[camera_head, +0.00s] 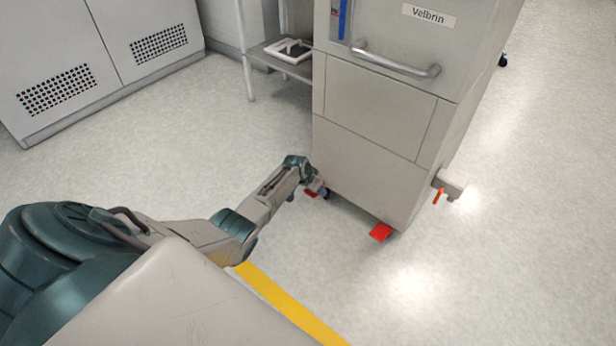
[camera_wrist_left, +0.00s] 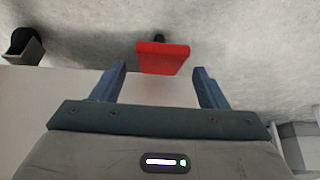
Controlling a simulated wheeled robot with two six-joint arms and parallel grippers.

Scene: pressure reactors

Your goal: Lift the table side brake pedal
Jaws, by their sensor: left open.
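Two red brake pedals sit at the foot of the grey cabinet. The pedal on the side toward the shelved table (camera_head: 310,193) is partly hidden by my left gripper (camera_head: 317,187). The other red pedal (camera_head: 381,232) is at the cabinet's near lower corner and fully in view. In the left wrist view, a red pedal (camera_wrist_left: 163,58) lies just beyond the fingertips, roughly centred between the two blue fingers of my left gripper (camera_wrist_left: 159,70). The fingers are apart with nothing between them; I cannot tell whether either touches the pedal. My right gripper is not in view.
The cabinet (camera_head: 375,165) labelled Velbrin stands on casters, with a handle (camera_head: 395,62) in front and an orange-levered valve (camera_head: 438,196) at right. The shelved table (camera_head: 275,52) stands behind left. A yellow floor line (camera_head: 290,303) runs nearby. Floor left of the cabinet is clear.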

